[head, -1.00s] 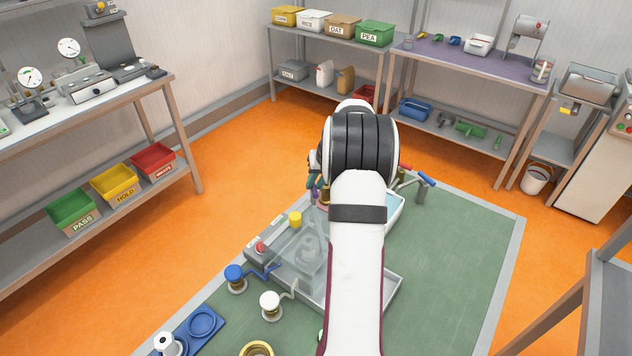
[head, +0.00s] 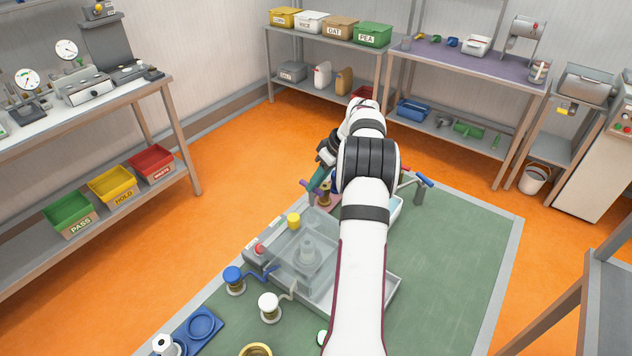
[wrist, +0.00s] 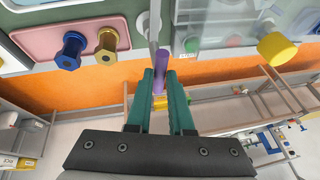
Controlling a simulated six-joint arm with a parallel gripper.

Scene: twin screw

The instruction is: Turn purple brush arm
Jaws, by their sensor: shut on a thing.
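The purple brush arm (wrist: 158,66) shows in the wrist view between the two teal fingers of my gripper (wrist: 160,84), which is shut on it. A pale grey bar (wrist: 154,22) runs up from the purple part. My own arm and fingers hide part of the brush arm there.
A clear-covered grey unit (head: 300,250) with a yellow knob (head: 293,221) and a red button (head: 259,248) stands nearer. Blue (head: 233,273) and white (head: 269,300) knobs stand in front. The table's right side is clear.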

